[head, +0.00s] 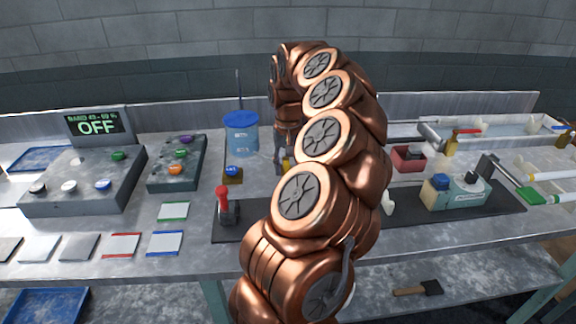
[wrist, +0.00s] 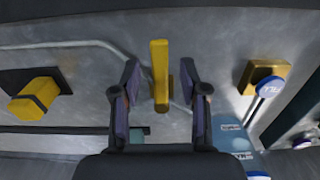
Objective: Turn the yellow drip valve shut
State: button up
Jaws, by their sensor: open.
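A yellow bar-shaped handle (wrist: 159,58), which looks like the drip valve's, stands upright in the wrist view on a grey surface. My gripper (wrist: 160,80) is open, with one dark finger on each side of the handle. Gaps show between the handle and both fingers, so they appear apart from it. In the head view my gripper (head: 283,148) points down behind my arm. A small bit of yellow (head: 286,165) shows beside it, mostly hidden by the arm.
In the wrist view, a yellow hexagonal knob (wrist: 36,98) is at left and a blue knob (wrist: 271,87) on a yellow block at right. In the head view, a blue-lidded container (head: 241,136) stands left of my gripper, and a red-handled device (head: 224,205) stands nearer.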

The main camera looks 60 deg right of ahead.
jog(key=shift+f, duration=0.25)
grip_shut()
dwell(0.6)
